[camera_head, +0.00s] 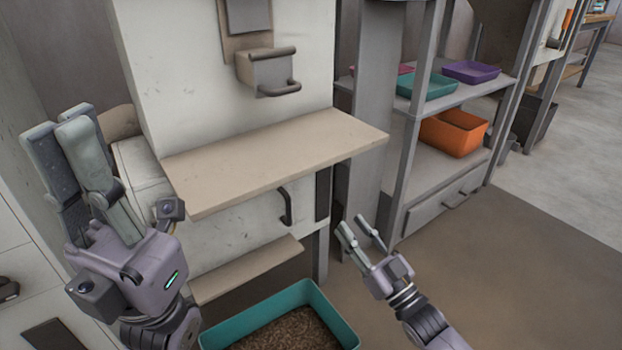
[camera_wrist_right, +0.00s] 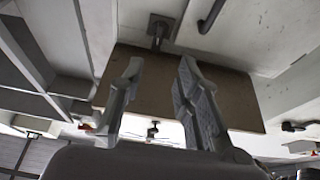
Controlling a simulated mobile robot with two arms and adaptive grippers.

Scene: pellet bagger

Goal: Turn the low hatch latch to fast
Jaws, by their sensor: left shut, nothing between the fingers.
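My left gripper (camera_head: 60,122) is at the left in the head view, shut and empty, with its fingers pointing up beside the pale machine (camera_head: 225,75). My right gripper (camera_head: 351,224) is in front of the machine's lower right side, its fingers apart and empty. In the right wrist view its fingers (camera_wrist_right: 158,65) also show apart. Beyond them a dark square plate with a short stub (camera_wrist_right: 160,30), which looks like the latch, sits next to a dark curved handle (camera_wrist_right: 211,17). The handle also shows under the counter in the head view (camera_head: 286,206). The latch's setting cannot be read.
A beige counter (camera_head: 270,155) juts out above the handle, with a smaller ledge (camera_head: 245,270) below. A teal bin (camera_head: 213,335) of brown pellets stands on the floor. A shelf rack with trays and an orange bin (camera_head: 453,133) stands right.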

